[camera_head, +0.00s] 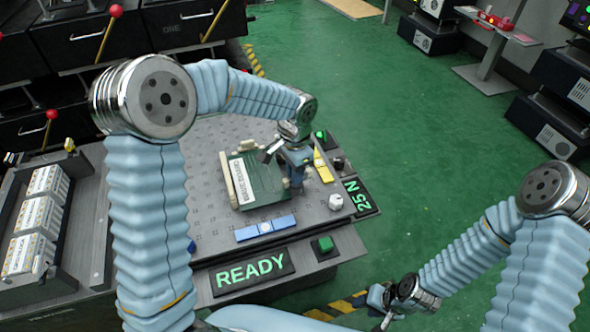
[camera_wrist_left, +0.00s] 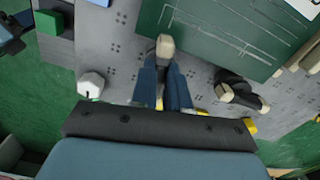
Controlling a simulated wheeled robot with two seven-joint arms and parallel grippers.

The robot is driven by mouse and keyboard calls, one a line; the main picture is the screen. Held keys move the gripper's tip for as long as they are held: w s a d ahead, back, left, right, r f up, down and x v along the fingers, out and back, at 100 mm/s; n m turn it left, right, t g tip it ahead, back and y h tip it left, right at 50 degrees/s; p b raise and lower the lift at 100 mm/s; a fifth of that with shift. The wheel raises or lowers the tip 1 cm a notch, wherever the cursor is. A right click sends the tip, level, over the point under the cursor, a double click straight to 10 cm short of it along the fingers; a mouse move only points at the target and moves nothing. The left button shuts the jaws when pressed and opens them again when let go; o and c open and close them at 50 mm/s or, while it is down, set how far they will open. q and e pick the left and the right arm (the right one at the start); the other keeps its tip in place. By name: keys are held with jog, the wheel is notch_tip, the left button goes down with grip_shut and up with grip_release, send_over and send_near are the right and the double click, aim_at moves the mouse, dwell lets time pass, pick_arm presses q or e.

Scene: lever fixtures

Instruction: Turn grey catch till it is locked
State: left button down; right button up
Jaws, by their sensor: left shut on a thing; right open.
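The green board fixture (camera_head: 262,180) lies on the perforated grey worktop. Its edge also fills the top of the left wrist view (camera_wrist_left: 225,35). My left gripper (camera_head: 296,181) is at the board's right edge. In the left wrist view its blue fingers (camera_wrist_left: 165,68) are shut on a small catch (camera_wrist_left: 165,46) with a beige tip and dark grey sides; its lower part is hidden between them. A second dark catch (camera_wrist_left: 238,95) with beige ends stands beside it, apart from the fingers. My right gripper (camera_head: 386,302) is open and empty, away from the worktop.
A blue bar (camera_head: 265,228), a white knob (camera_head: 336,202) and a green button (camera_head: 325,244) are near the worktop's front. A rack of white boxes (camera_head: 36,220) stands left. Green floor at right is free.

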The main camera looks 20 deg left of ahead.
pick_arm(q)
jog(key=shift+r+m, duration=0.1)
jog(key=shift+m, duration=1)
jog(key=c, duration=1.1)
grip_release()
notch_tip(320, 180, up, 14)
jog(key=shift+f+p, duration=0.15)
jog(key=shift+p, duration=0.45)
